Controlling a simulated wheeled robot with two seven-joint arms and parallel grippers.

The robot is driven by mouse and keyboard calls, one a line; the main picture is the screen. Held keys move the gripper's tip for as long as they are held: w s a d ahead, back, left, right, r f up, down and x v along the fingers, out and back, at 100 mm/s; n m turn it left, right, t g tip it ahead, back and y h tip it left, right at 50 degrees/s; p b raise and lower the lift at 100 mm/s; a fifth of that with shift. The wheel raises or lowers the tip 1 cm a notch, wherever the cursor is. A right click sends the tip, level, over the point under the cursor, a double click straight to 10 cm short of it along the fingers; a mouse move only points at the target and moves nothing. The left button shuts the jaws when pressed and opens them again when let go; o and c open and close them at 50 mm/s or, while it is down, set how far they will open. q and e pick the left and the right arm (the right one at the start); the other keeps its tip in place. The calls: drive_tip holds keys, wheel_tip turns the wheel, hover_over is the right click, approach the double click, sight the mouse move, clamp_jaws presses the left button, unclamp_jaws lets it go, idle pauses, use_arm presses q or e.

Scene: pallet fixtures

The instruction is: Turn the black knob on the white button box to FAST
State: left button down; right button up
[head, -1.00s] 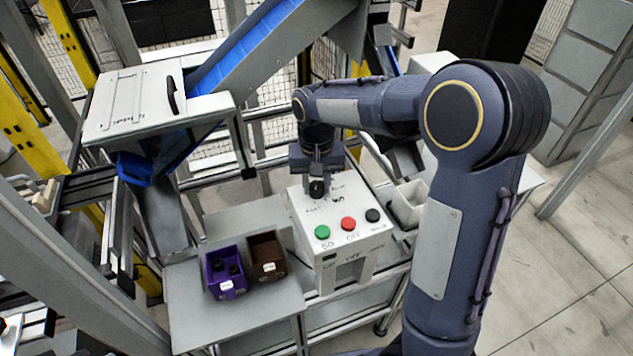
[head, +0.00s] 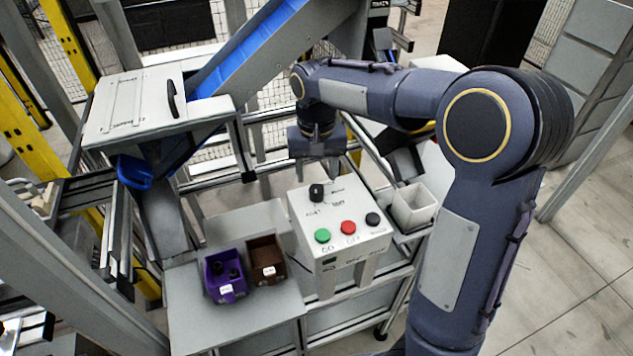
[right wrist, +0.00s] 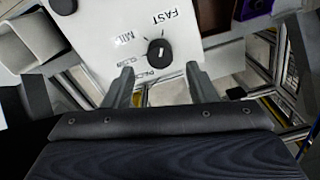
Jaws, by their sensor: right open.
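The white button box (head: 335,215) stands on the grey workbench. Its black knob (head: 317,192) is on top, behind the green, red and black buttons. In the right wrist view the knob (right wrist: 159,52) is clear of the fingers, with the printed words FAST and MID beside it. A small white mark on the knob shows, but I cannot tell surely which word it points to. My right gripper (head: 320,167) is open and empty, behind and above the knob; in the right wrist view the fingers (right wrist: 160,84) are apart, with the knob beyond them. My left gripper is not in view.
A purple bin (head: 222,290) and a brown bin (head: 266,272) stand left of the box. A white open container (head: 413,222) stands to its right. A blue chute (head: 245,50) and metal frames rise behind. My right arm fills the right side.

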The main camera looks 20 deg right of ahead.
drive_tip(key=shift+r, duration=1.35)
drive_tip(key=shift+s+d+r, duration=0.1)
drive_tip(key=shift+s, duration=0.25)
drive_tip(key=s+a+f+n+t+y, duration=0.1)
drive_tip(key=s+t+y, duration=0.1)
drive_tip(key=s, duration=0.9)
drive_tip(key=s+a+f+n+t+y, duration=0.1)
drive_tip(key=s+f+t, duration=0.1)
drive_tip(key=s, duration=0.9)
drive_tip(key=shift+s+a+t+y, duration=0.2)
drive_tip(key=shift+s+t+y, duration=0.2)
drive_tip(key=shift+t, duration=0.4)
